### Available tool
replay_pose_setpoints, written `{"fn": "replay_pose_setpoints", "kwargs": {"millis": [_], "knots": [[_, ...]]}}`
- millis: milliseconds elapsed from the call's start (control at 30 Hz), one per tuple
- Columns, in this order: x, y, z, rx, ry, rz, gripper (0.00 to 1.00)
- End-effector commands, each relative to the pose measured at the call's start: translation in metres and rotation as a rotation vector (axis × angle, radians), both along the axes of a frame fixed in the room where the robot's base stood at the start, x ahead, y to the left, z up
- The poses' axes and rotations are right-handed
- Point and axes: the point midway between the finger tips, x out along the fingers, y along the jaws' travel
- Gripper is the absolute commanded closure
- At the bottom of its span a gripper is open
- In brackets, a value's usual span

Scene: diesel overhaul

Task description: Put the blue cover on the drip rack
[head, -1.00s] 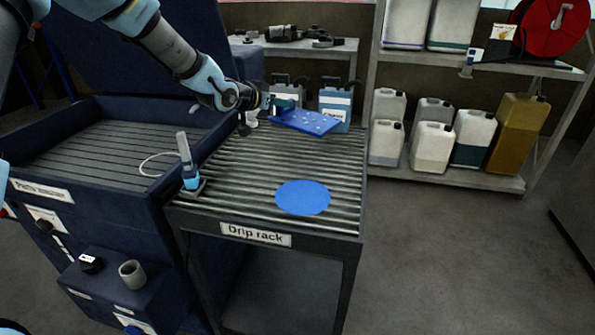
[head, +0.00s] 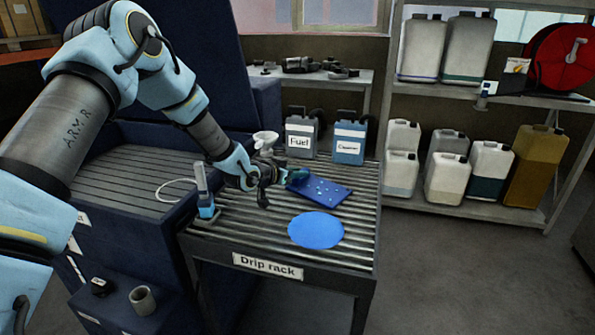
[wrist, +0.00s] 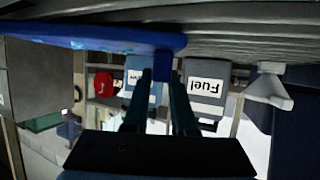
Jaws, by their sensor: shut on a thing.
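The blue cover (head: 325,191) is a flat rectangular plate with light drops on its top, seen over the slats of the drip rack (head: 264,265). My gripper (head: 297,176) is shut on its left rear edge. The cover lies low and nearly level; I cannot tell whether it touches the slats. In the wrist view, whose picture is upside down, the cover (wrist: 75,35) runs along the upper left. My gripper's fingers (wrist: 163,80) close on its tab. A flat blue disc (head: 316,230) lies on the rack in front of the cover.
A Fuel can (head: 301,136), a Cleaner can (head: 348,140) and a white funnel (head: 264,139) stand at the rack's back. A blue-based brush-like tool (head: 204,200) stands at its left edge. The front right slats are clear.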

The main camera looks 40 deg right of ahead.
Motion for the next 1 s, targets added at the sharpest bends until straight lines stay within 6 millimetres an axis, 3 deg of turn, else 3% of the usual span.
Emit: {"fn": "replay_pose_setpoints", "kwargs": {"millis": [233, 267, 500, 800, 1000], "knots": [[0.0, -0.001, -0.001, -0.003, -0.001, 0.0, 1.0], [0.0, 0.0, -0.003, 0.0, -0.001, 0.0, 0.72], [0.0, 0.0, -0.002, 0.0, -0.001, 0.0, 0.45], [0.0, 0.002, -0.001, -0.001, -0.001, 0.0, 0.45], [-0.004, 0.027, 0.007, -0.001, -0.002, 0.0, 0.45]]}}
